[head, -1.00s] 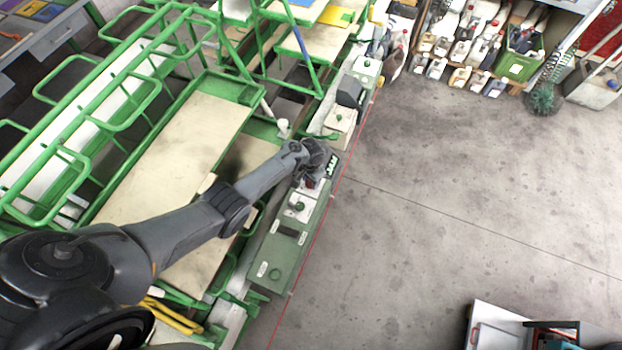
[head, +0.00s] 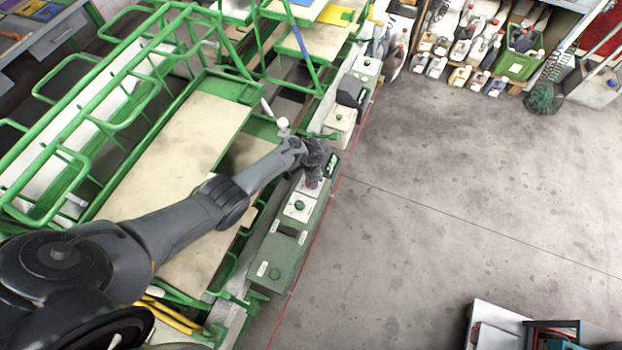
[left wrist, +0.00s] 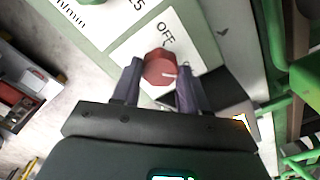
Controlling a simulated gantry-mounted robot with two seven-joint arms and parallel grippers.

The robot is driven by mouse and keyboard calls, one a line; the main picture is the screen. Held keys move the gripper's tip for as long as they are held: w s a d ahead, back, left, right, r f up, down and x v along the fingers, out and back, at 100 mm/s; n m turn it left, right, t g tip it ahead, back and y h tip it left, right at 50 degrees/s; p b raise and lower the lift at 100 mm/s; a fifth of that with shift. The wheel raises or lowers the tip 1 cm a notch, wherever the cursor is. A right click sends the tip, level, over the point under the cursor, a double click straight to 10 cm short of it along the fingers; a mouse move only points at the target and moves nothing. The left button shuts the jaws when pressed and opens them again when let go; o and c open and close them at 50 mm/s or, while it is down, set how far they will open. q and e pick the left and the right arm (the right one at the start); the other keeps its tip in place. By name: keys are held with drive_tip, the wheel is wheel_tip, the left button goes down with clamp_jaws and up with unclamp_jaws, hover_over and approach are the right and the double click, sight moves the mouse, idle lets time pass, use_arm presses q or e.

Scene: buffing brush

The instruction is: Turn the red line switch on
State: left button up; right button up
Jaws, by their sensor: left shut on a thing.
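The red line switch is a red knob (left wrist: 160,66) on a white plate, with a white mark on its lower right part. The word "OFF" (left wrist: 166,32) is printed above it in the left wrist view. My left gripper (left wrist: 160,84) has one finger on either side of the knob and is shut on it. In the head view my left gripper (head: 317,165) is over the green control box (head: 284,262) and largely hides the switch. My right gripper is in neither view.
The control box carries a green button (head: 299,205) and other controls. Green metal frames with a pale board (head: 185,155) stand to the left. Open concrete floor (head: 470,190) lies to the right. Bottles and a green crate (head: 519,64) are at the back.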

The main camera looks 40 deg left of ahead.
use_arm(q)
drive_tip(key=o, duration=1.1)
drive_tip(key=shift+c, duration=0.2)
wheel_tip(320, 180, up, 11)
drive_tip(key=p, duration=0.4)
drive_tip(key=shift+f, duration=0.1)
drive_tip(key=shift+p, duration=0.3)
